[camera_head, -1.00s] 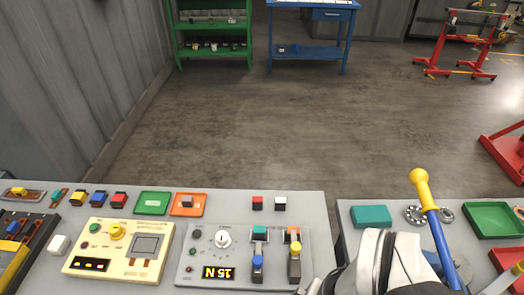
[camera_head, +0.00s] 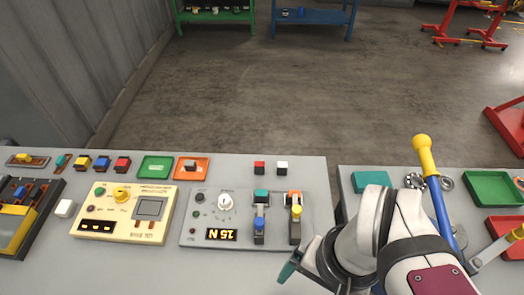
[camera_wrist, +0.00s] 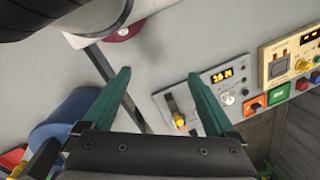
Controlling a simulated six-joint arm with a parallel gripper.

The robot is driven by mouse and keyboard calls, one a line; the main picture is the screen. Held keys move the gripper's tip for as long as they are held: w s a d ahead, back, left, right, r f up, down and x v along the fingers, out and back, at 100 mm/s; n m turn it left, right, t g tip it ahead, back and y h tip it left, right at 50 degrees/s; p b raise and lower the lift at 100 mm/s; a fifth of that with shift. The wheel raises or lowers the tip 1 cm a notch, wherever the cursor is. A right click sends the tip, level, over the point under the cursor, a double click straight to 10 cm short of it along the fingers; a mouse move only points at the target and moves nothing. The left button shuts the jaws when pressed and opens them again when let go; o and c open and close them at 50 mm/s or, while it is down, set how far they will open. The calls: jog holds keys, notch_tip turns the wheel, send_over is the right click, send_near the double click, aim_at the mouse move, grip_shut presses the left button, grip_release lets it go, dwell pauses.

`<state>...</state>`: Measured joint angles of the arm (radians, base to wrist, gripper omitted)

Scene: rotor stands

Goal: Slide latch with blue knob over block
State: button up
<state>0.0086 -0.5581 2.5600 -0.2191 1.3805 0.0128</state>
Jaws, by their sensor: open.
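A grey panel (camera_head: 215,222) with an orange number display carries two upright slide latches. The left one has a blue knob (camera_head: 259,227) at its lower part, and a teal block (camera_head: 261,196) sits above it in the picture. The right one has a yellow knob (camera_head: 296,211) with an orange block (camera_head: 294,195) above it. My gripper (camera_head: 289,269) is in front of the panel, below and right of the blue knob, apart from it. In the wrist view its teal fingers (camera_wrist: 158,76) are spread and empty. The blue knob cannot be made out there.
A cream panel (camera_head: 126,211) and a dark case (camera_head: 48,188) with another blue knob lie left. Small blocks and green and orange trays line the back edge.

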jog(key=shift+c, duration=0.7)
jog(key=shift+f+n+g+h, duration=0.1)
jog(key=shift+n+g+h, duration=0.25)
jog(key=shift+n, duration=0.25)
jog(key=shift+c, duration=1.2)
jog(key=n+g+h, duration=0.1)
jog(key=n, duration=0.1)
jog(key=w+f+n+g+h, duration=0.1)
jog(key=n+h, duration=0.1)
jog(key=n, duration=0.1)
jog(key=w+n+g+h, duration=0.1)
jog(key=n+h, duration=0.1)
jog(key=shift+w+d+f+n, duration=0.2)
jog(key=shift+d+f+n, duration=0.05)
jog(key=shift+n, duration=0.05)
jog(key=shift+c, duration=0.4)
jog(key=w+a+f+n+t+h, duration=0.35)
jog(key=a+f+n+t, duration=0.45)
jog(key=n, duration=0.4)
jog(key=w+a+f+n+t+h, duration=0.3)
jog(key=a+f+n+t+h, duration=0.2)
jog(key=a+n+t, duration=0.6)
jog(key=w+d+g, duration=0.1)
jog(key=w+d, duration=0.4)
jog(key=d, duration=0.1)
jog(key=w+d+g, duration=0.1)
jog(key=w+d, duration=0.5)
jog(key=shift+w+n, duration=0.1)
jog(key=shift+n, duration=0.3)
grip_shut()
